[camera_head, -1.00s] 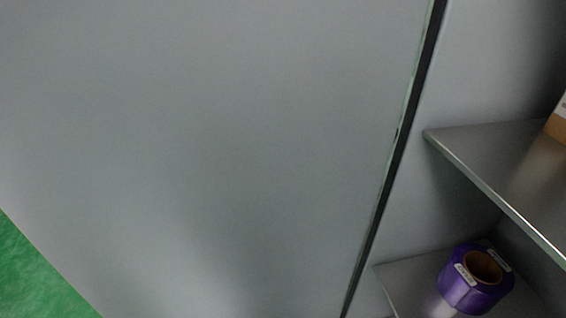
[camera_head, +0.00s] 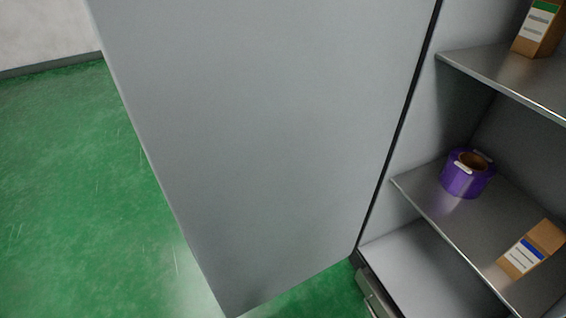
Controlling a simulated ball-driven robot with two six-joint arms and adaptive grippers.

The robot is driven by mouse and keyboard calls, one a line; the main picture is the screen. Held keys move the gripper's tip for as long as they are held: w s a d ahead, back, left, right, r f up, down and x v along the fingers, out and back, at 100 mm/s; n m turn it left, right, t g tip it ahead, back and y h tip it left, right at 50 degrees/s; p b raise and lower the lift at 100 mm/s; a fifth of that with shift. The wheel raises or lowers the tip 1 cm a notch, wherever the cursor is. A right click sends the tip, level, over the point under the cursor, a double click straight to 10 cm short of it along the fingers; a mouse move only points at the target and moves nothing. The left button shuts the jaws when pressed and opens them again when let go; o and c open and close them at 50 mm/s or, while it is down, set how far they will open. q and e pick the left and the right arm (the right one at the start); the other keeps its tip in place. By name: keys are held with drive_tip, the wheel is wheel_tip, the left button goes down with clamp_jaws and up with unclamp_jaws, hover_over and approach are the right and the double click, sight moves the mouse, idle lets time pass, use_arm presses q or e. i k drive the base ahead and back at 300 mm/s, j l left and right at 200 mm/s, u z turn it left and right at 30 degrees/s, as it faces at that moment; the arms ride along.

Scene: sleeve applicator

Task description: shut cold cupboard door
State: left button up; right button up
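The cold cupboard door (camera_head: 260,130) is a large plain grey panel that stands open, filling the middle of the head view. Its hinge side runs along a dark gap at the right, next to the cupboard. Its free edge is at the left, over the floor. The cupboard (camera_head: 405,268) is open at the right, with its shelves showing. No handle shows on the side of the door that I see. Neither of my grippers is in view.
A purple roll (camera_head: 463,180) and a brown-and-white box (camera_head: 532,248) stand on the middle shelf (camera_head: 432,205). Another box (camera_head: 539,28) is on the upper shelf (camera_head: 485,72). Green floor (camera_head: 75,190) is clear at the left, up to a pale wall (camera_head: 45,30).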

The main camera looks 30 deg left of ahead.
sight(266, 129)
drive_tip(key=k+j+z, duration=0.1)
drive_tip(key=j+z, duration=0.15)
drive_tip(key=k+j+z, duration=0.2)
drive_tip(key=j, duration=0.3)
drive_tip(key=j+z, duration=0.25)
drive_tip(key=k+j+z, duration=0.25)
drive_tip(key=j, duration=0.15)
drive_tip(key=j+z, duration=0.2)
drive_tip(key=j, duration=0.35)
drive_tip(key=j+z, duration=0.2)
drive_tip(key=j, duration=0.35)
drive_tip(key=k+j+z, duration=0.2)
drive_tip(key=j, duration=0.35)
drive_tip(key=k+j+z, duration=0.15)
drive_tip(key=j, duration=0.35)
drive_tip(key=i, duration=0.05)
